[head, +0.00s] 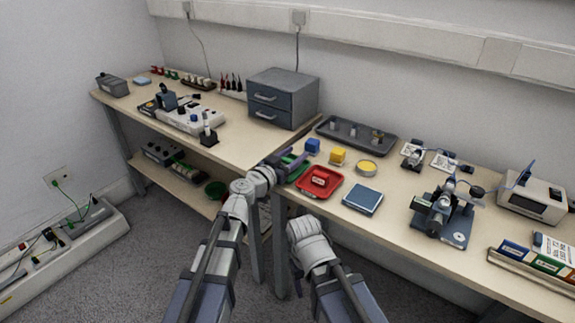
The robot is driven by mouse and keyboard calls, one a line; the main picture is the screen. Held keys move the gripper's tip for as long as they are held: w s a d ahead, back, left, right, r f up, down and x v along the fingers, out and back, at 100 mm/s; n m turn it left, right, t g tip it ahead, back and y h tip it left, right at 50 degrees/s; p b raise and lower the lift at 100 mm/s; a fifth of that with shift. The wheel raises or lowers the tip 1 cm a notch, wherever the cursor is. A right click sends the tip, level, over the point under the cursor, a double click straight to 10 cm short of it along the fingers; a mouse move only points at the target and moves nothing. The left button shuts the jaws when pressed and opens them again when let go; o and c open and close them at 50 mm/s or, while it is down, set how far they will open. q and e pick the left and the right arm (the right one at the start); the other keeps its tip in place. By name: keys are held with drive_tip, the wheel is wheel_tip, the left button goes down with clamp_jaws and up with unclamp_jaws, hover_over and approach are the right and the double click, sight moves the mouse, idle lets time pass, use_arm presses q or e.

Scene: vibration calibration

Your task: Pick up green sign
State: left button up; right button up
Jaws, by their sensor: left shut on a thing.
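My left gripper (291,158) is over the front part of the bench, left of the red tray. It is shut on a green thing (297,171), which looks like the green sign. The gripper covers part of it, and I cannot tell whether it still touches the bench. My right arm reaches up to below the bench's front edge, and its gripper does not show.
A red tray (320,182) lies close right of the left gripper. Near it are a blue block (312,146), a yellow block (337,156), a yellow-topped round dish (366,167) and a blue square plate (362,198). A grey drawer cabinet (283,97) stands behind; a microscope (440,212) stands right.

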use_arm(q)
drive_tip(key=shift+c, duration=0.3)
drive_tip(key=shift+r, duration=0.1)
wheel_tip(320, 180, up, 9)
drive_tip(key=p, duration=0.9)
wheel_tip(320, 180, up, 23)
drive_tip(key=p, duration=2.3)
drive_tip(key=shift+r, duration=0.15)
drive_tip(key=shift+f, duration=0.25)
wheel_tip(320, 180, down, 22)
drive_tip(key=b, duration=2.2)
wheel_tip(320, 180, down, 10)
drive_tip(key=b, duration=0.9)
drive_tip(key=shift+r+b, duration=0.25)
drive_tip(key=shift+b, duration=0.05)
